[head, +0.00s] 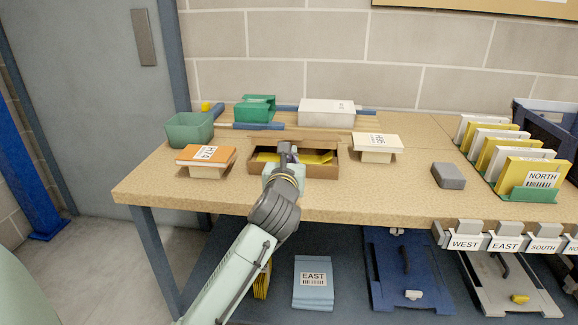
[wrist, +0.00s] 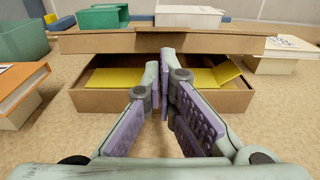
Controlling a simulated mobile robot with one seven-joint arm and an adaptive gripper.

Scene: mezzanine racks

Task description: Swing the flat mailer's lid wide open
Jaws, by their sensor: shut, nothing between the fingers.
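The flat mailer (head: 325,171) is a shallow brown cardboard box in the middle of the table. Yellow material lies inside it, and it also shows in the wrist view (wrist: 222,102). Its lid (wrist: 238,45) is raised at the back of the box, seen nearly edge-on as a brown band; in the head view the lid (head: 310,134) shows as a thin strip. My gripper (wrist: 161,68) is shut and empty, its fingertips in front of the box's opening and just below the lid's edge in the picture. I cannot tell whether they touch the lid. My arm hides part of the box in the head view.
An orange book on a block (head: 206,155) stands left, a white-topped block (head: 377,146) right. Green bins (head: 189,130) and a white box (head: 327,112) stand behind. A grey block (head: 448,176) and a mailer rack (head: 520,184) are further right. The table front is mostly clear.

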